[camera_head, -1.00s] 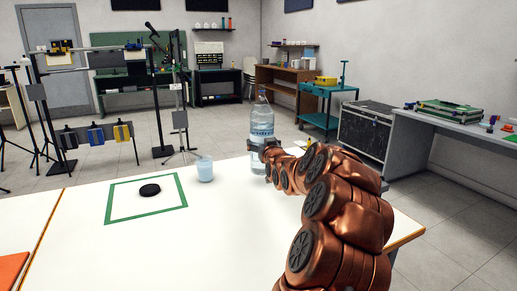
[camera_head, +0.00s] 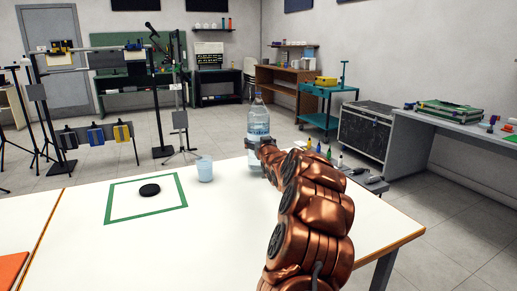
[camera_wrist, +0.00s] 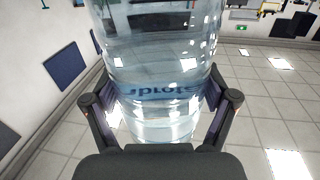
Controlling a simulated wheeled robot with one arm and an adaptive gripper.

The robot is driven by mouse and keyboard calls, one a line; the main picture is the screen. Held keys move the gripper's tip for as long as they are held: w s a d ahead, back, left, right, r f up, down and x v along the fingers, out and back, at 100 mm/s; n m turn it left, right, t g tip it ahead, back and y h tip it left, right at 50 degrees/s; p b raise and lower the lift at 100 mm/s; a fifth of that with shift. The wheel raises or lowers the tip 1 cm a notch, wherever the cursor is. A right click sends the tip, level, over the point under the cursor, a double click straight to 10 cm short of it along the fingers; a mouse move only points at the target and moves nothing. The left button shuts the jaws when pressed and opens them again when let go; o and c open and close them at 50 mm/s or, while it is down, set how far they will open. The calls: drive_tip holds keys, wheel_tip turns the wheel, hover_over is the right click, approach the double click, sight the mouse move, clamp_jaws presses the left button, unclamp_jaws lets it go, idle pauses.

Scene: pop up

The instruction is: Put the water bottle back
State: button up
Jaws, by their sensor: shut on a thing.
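The water bottle (camera_head: 258,121) is clear with a blue label and stands upright at the far right part of the white table. My gripper (camera_head: 262,150) is at its lower part, at the end of my copper arm. In the wrist view the bottle (camera_wrist: 165,60) fills the space between the two fingers of my gripper (camera_wrist: 160,110), which are closed on its sides. Whether its base touches the table is hard to tell. A green square outline (camera_head: 146,219) lies on the table to the left, with a black disc (camera_head: 149,190) inside it.
A small pale blue cup (camera_head: 205,170) stands on the table between the green square and the bottle. Several small items (camera_head: 328,155) stand at the right, behind my arm. The white table (camera_head: 190,245) is clear at the front. An orange sheet (camera_head: 12,268) lies at the left.

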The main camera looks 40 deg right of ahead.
drive_tip(key=shift+f, duration=1)
drive_tip(key=shift+f, duration=0.1)
drive_tip(key=o, duration=1.6)
drive_tip(key=shift+o, duration=0.2)
drive_tip(key=shift+f, duration=0.1)
drive_tip(key=shift+s+a, duration=0.3)
drive_tip(key=shift+s, duration=0.3)
drive_tip(key=v, duration=1)
drive_tip(key=shift+s+a, duration=0.15)
drive_tip(key=shift+s, duration=0.15)
